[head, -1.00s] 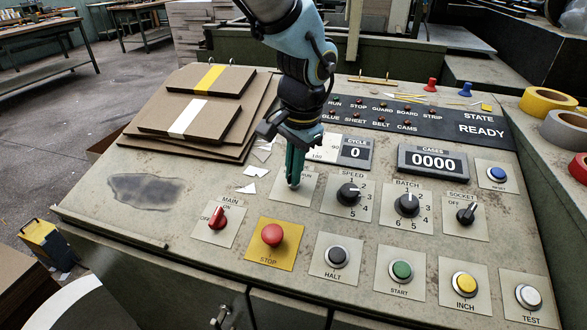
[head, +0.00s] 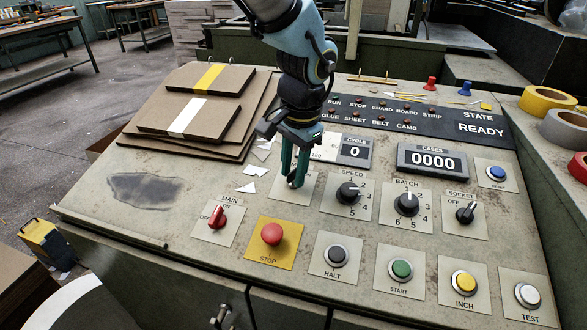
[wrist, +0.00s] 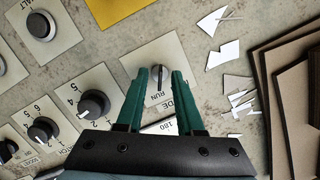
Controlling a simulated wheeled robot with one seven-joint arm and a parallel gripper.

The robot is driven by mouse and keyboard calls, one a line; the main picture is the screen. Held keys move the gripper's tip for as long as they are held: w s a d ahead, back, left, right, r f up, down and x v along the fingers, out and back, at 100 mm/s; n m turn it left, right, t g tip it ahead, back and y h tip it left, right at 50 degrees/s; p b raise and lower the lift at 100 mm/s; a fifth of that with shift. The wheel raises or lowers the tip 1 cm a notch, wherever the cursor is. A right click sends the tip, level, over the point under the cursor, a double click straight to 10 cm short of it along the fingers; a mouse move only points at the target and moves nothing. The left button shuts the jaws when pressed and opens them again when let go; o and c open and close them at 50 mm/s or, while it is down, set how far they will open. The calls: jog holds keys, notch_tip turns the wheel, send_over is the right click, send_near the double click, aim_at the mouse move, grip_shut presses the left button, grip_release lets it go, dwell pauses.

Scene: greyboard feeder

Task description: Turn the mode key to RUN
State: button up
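The mode key (wrist: 157,77) shows in the wrist view as a small grey key on a pale plate marked RUN (wrist: 157,96), with further lettering partly covered. My gripper (wrist: 159,72) has its two green fingers apart, one on each side of the key, with a small gap visible on both sides. In the head view my gripper (head: 294,184) points down at the mode plate (head: 312,187), and its fingers hide most of the key. I cannot tell exactly which position the key points to.
The speed dial (head: 348,194) is close on the right, and the red stop button (head: 272,235) is below. The red main switch (head: 217,217) is at lower left. Cardboard sheets (head: 205,117) and paper scraps (head: 247,187) lie to the left. The state panel (head: 483,129) reads READY.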

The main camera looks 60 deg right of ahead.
notch_tip(320, 180, up, 11)
jog(key=s+b, duration=0.1)
jog(key=shift+s+a+f, duration=0.15)
dwell(0.7)
jog(key=w+a+f+n+p, duration=0.25)
jog(key=w+a+n, duration=0.65)
jog(key=w+a, duration=1.45)
jog(key=w+a+f+n, duration=0.1)
jog(key=a+n, duration=0.4)
jog(key=a, duration=0.7)
jog(key=w+a+f+n, duration=0.1)
jog(key=a+n, duration=0.4)
jog(key=a, duration=0.7)
jog(key=shift+w+a+f+p, duration=0.25)
jog(key=shift+w+f+p, duration=0.15)
jog(key=shift+f, duration=0.05)
jog(key=shift+o, duration=0.4)
